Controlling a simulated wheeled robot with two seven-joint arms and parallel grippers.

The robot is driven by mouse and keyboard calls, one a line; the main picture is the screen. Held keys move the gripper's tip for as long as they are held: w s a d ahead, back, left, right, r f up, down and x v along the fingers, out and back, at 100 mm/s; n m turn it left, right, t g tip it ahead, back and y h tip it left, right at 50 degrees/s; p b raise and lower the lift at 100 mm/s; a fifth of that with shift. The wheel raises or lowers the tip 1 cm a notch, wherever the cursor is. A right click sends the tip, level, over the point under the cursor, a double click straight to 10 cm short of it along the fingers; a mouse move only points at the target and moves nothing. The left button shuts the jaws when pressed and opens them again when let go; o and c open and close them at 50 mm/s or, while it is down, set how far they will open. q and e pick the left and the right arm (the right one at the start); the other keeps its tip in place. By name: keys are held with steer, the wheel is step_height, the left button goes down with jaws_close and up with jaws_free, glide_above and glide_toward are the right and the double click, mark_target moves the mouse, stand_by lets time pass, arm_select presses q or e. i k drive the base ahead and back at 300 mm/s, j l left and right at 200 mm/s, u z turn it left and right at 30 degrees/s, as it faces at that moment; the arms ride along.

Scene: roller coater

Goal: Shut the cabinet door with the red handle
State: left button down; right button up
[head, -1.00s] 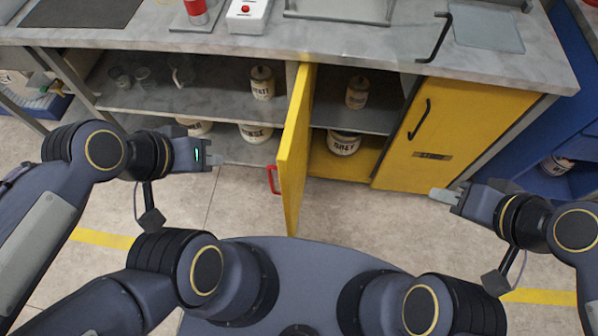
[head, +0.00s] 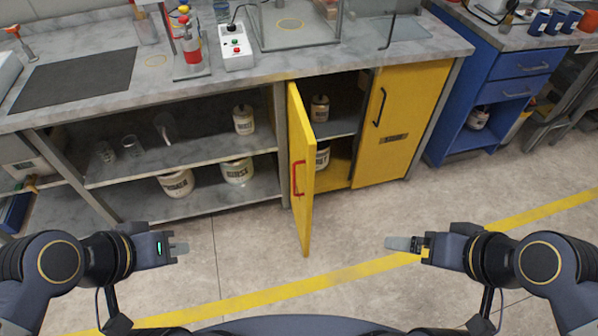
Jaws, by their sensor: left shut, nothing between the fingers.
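The yellow cabinet door (head: 307,210) with the red handle (head: 298,178) stands open, swung out from the bench toward me. The red handle is on its left-facing side. My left gripper (head: 182,248) is shut and empty, to the left of the door and apart from it, low over the floor. My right gripper (head: 393,243) is to the right of the door, also apart from it. I cannot make out whether its fingers are apart. Inside the opening are a jar (head: 320,108) on the shelf and a partly hidden tub (head: 322,157) below.
A second yellow door (head: 392,130) with a black handle is shut on the right. Open shelves (head: 150,158) with jars and tubs are on the left. A blue drawer cabinet (head: 475,85) stands further right. The floor before the bench is clear.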

mark_target(301, 141)
steer(key=i+j+z, duration=0.25)
steer(key=i+j, duration=0.2)
steer(key=i+j+z, duration=0.25)
steer(key=i+j, duration=0.15)
steer(key=j, duration=0.15)
steer(key=j+z, duration=0.15)
steer(key=j, duration=0.15)
steer(key=k+j+z, duration=0.1)
steer(key=k+j, duration=0.05)
steer(key=j, duration=0.1)
